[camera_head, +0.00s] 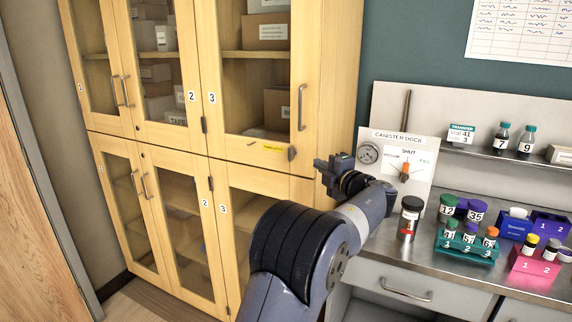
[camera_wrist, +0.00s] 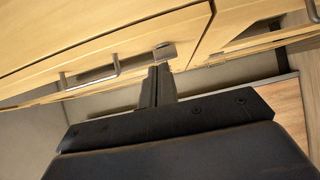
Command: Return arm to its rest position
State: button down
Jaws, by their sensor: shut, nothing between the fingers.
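My arm reaches up from the bottom middle of the head view. My gripper (camera_head: 324,172) is at its far end, in front of the right edge of the wooden cabinet (camera_head: 310,110), just left of the canister dock panel (camera_head: 408,160). In the wrist view my gripper (camera_wrist: 162,78) shows its fingers together as one dark bar with nothing between them. Its tips appear close to a small metal latch (camera_wrist: 165,52) on the cabinet front; I cannot tell whether they touch.
A steel counter (camera_head: 440,262) on the right holds a black-capped canister (camera_head: 409,218), a teal rack (camera_head: 466,246) and a pink rack (camera_head: 535,262) with vials. A shelf (camera_head: 480,150) carries two bottles. A wooden door (camera_head: 35,210) is at the far left.

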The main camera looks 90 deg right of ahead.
jog(key=s+a, duration=0.4)
jog(key=s, duration=0.1)
dwell(0.3)
